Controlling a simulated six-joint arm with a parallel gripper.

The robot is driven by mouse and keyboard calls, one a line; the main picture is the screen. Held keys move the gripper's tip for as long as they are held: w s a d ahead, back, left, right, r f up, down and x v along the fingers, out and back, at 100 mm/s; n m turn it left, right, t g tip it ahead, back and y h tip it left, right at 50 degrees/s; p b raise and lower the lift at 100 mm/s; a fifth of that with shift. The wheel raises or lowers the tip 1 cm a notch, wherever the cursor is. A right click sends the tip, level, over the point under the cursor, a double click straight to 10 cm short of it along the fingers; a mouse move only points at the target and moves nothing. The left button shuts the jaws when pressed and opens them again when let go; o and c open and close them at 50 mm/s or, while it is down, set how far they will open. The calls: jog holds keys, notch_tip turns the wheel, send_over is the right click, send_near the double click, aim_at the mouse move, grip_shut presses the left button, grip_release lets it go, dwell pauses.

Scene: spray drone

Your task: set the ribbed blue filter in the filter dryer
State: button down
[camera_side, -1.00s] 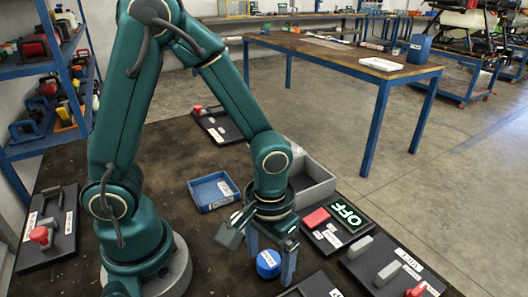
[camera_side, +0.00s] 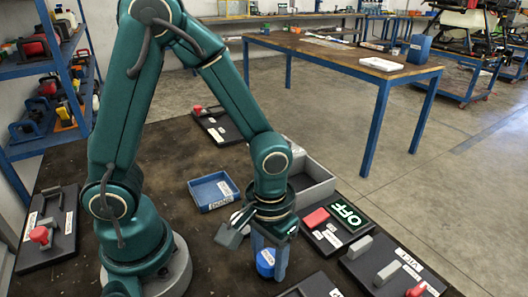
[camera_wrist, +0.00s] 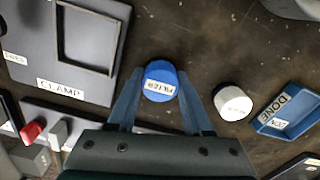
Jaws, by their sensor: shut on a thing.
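The blue filter (camera_side: 265,262) is a short round cylinder with a white label on its top. It stands upright between the fingers of my gripper (camera_side: 269,262), low at the dark bench top. In the wrist view the filter (camera_wrist: 159,83) sits between the two blue fingers of my gripper (camera_wrist: 159,92), which are shut on it. I cannot tell whether it touches the bench. I cannot make out which station is the filter dryer.
A blue DONE tray (camera_side: 213,191) and a white cylinder (camera_wrist: 233,103) are nearby. A grey open box (camera_side: 318,182) stands behind my gripper. A CLAMP plate with a raised square frame (camera_wrist: 88,68) lies close to the filter. Another station with grey blocks (camera_side: 388,272) is at right.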

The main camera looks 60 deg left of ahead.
jog(key=shift+r, duration=0.7)
notch_tip(320, 180, up, 3)
jog(key=shift+f, duration=0.2)
jog(key=a+r, duration=0.2)
jog(key=a, duration=0.1)
jog(key=a+r, duration=0.2)
jog(key=a, duration=0.2)
jog(key=a+r, duration=0.1)
jog(key=a, duration=0.2)
jog(key=shift+s+a+r, duration=0.15)
jog(key=shift+s+r, duration=0.2)
jog(key=shift+r, duration=0.05)
jog(key=w+a+r, duration=0.3)
jog(key=w+a, duration=0.8)
jog(key=a, duration=0.2)
send_over(300, 189)
notch_tip(300, 189, down, 8)
jog(key=shift+r, duration=0.25)
jog(key=shift+f, duration=1.95)
